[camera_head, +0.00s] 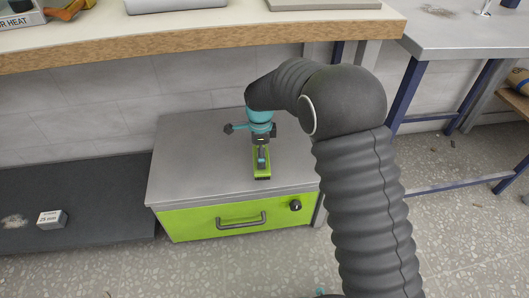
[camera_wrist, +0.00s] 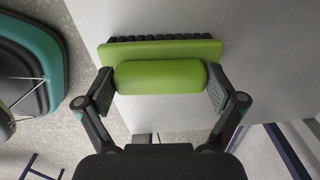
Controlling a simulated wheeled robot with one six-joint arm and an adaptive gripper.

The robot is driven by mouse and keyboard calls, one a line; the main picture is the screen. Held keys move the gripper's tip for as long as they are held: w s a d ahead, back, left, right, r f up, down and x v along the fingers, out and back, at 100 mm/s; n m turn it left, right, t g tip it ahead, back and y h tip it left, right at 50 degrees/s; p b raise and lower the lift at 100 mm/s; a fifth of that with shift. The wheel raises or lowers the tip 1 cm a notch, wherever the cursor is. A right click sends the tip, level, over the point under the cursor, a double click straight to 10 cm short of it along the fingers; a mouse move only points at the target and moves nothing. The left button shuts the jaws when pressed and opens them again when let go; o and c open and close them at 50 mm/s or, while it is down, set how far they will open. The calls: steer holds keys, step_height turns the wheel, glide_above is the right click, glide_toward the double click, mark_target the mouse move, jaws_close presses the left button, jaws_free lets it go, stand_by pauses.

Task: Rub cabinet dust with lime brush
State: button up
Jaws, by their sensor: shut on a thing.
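The lime brush (camera_head: 262,172) is in my gripper (camera_head: 261,148), over the grey top of the low cabinet (camera_head: 190,160) with a lime drawer front. In the wrist view my gripper (camera_wrist: 162,84) is shut on the brush's rounded lime handle, one finger at each end. The brush's lime block (camera_wrist: 160,50) and dark bristles show beyond the handle. I cannot tell whether the bristles touch the cabinet top. I see no clear dust on the bare part of the cabinet top; the part under the brush and my arm is hidden.
A wooden-edged counter (camera_head: 200,42) overhangs the cabinet's back. A dark low platform (camera_head: 90,185) at left holds a small white box (camera_head: 52,219) and a pale dust patch (camera_head: 14,221). A grey table (camera_head: 470,40) at right bears a dark dust patch (camera_head: 438,11).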

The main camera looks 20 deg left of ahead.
steer(key=shift+s+a+r, duration=0.1)
steer(key=shift+s+a, duration=0.2)
steer(key=shift+a, duration=0.2)
steer(key=shift+s+a, duration=0.25)
steer(key=shift+a, duration=0.2)
steer(key=shift+s+a+f+p, duration=0.15)
steer(key=shift+s+a, duration=0.2)
steer(key=shift+a, duration=0.2)
steer(key=shift+s+a+p, duration=0.1)
steer(key=shift+s+a, duration=0.2)
steer(key=shift+a, duration=0.2)
steer(key=shift+s+a+f+p, duration=0.15)
steer(key=shift+s+a, duration=0.2)
steer(key=shift+a, duration=0.2)
steer(key=shift+r, duration=0.1)
steer(key=shift+r, duration=0.1)
step_height(320, 180, up, 6)
steer(key=p, duration=0.3)
steer(key=shift+p, duration=0.4)
